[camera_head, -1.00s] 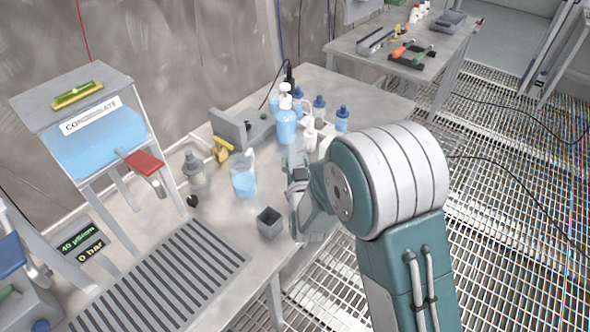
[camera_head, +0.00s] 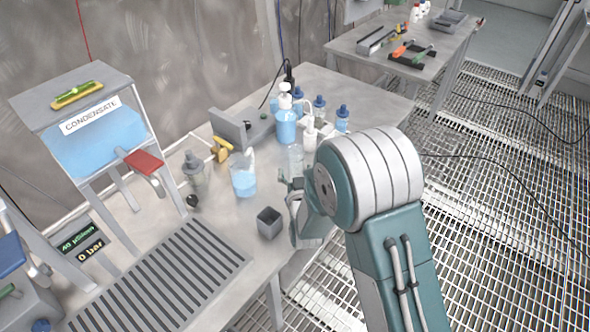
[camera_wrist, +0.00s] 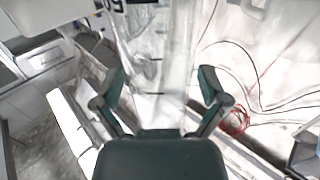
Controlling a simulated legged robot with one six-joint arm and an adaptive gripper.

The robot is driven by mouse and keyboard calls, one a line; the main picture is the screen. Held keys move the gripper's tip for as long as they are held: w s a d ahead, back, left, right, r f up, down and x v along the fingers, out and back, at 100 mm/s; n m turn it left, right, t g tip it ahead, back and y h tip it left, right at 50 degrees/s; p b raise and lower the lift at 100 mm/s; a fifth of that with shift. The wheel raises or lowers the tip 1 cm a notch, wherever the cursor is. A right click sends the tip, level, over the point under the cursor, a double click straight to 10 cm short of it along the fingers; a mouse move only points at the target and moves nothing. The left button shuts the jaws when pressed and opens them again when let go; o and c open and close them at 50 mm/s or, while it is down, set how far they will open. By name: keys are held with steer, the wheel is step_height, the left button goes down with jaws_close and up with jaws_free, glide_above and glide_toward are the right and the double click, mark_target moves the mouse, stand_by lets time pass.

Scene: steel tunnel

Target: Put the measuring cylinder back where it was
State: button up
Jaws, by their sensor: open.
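The measuring cylinder (camera_head: 296,158) is a clear, upright vessel standing on the bench, just beyond my gripper (camera_head: 290,188) in the head view. In the wrist view the clear cylinder (camera_wrist: 155,55) with dark graduation marks runs up the middle of the picture. My gripper's fingers (camera_wrist: 162,88) are spread wide, one to each side of it in the picture, with gaps to both. Neither finger touches it there. How deep it sits between the fingers is unclear. Its lower part is partly hidden by my gripper in the head view.
A beaker of blue liquid (camera_head: 244,181) and a grey square cup (camera_head: 269,222) stand left of my gripper. A blue pump bottle (camera_head: 285,125), a white wash bottle (camera_head: 310,138) and blue-capped bottles (camera_head: 342,120) stand behind. A slotted drain grate (camera_head: 165,280) lies front left.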

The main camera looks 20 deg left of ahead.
steer(key=shift+r, duration=0.1)
steer(key=v, duration=1.2)
steer(key=w+d+r+m+g+h, duration=0.25)
steer(key=d+r+g, duration=0.25)
steer(key=d+r, duration=0.65)
steer(key=s+d+r+m+g+h, duration=0.1)
steer(key=s+d+r+g+h, duration=0.1)
steer(key=s+d, duration=0.5)
steer(key=s+d+r+m+g+h, duration=0.1)
steer(key=s+d+r+g, duration=0.3)
steer(key=s+d, duration=0.4)
steer(key=s+h, duration=0.1)
steer(key=s, duration=0.3)
steer(key=shift+s+d+r, duration=0.25)
steer(key=shift+s+r, duration=0.05)
steer(key=shift+s, duration=0.1)
